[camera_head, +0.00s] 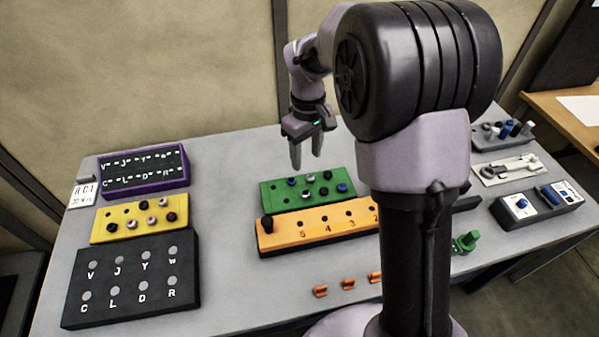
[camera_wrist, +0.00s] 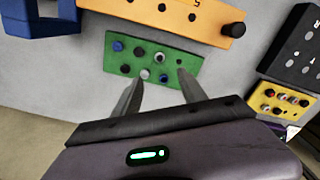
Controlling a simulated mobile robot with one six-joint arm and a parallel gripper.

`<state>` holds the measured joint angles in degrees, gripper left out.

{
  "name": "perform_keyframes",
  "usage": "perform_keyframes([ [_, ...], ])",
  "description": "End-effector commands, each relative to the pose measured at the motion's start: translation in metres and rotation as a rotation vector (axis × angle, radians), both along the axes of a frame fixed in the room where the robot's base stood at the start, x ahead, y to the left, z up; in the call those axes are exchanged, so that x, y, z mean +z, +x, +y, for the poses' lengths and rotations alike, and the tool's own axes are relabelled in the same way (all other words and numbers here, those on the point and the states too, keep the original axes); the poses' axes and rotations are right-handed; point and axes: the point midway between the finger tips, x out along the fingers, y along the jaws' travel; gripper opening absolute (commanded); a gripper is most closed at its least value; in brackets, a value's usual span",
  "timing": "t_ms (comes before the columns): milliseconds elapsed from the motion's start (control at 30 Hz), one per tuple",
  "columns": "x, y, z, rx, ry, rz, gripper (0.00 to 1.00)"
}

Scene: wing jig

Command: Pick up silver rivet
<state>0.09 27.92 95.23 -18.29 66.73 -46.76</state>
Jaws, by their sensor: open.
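The green block (camera_head: 268,205) holds several rivets in two rows and stands in the middle of the table. A silver rivet (camera_head: 310,179) stands in its back row between a blue and a black rivet; the silver rivet also shows in the wrist view (camera_wrist: 144,74). A second pale-topped rivet (camera_wrist: 159,57) is in the other row. My gripper (camera_head: 306,161) is open and empty above the back of the green block. In the wrist view its fingertips (camera_wrist: 160,76) lie on either side of the near row, apart from the rivets.
The orange numbered block (camera_head: 290,238) lies just in front of the green block, with a black knob (camera_head: 267,223) at its left end. A yellow block (camera_head: 100,232) with rivets and a black lettered board (camera_head: 75,310) are at left. Bare table lies between.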

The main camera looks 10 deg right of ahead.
Motion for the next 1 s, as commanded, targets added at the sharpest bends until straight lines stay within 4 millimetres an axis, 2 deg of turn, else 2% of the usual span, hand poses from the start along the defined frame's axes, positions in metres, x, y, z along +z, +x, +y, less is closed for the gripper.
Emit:
perform_keyframes([
  [33,-0.024,-0.001,0.0,0.0,0.0,0.004,0.49],
  [100,-0.047,-0.001,0.0,-0.001,0.001,0.004,0.49],
  [200,-0.075,-0.001,0.0,-0.002,0.0,0.004,0.49],
  [300,-0.093,-0.001,0.0,-0.002,0.001,0.002,0.49],
  [467,-0.106,0.0,0.0,-0.003,0.001,0.0,0.49],
  [700,-0.15,0.002,0.0,-0.003,0.001,0.0,0.49],
  [933,-0.152,0.002,0.0,-0.004,0.0,-0.001,0.49],
  [1000,-0.152,0.002,0.0,-0.004,0.0,-0.001,0.36],
])
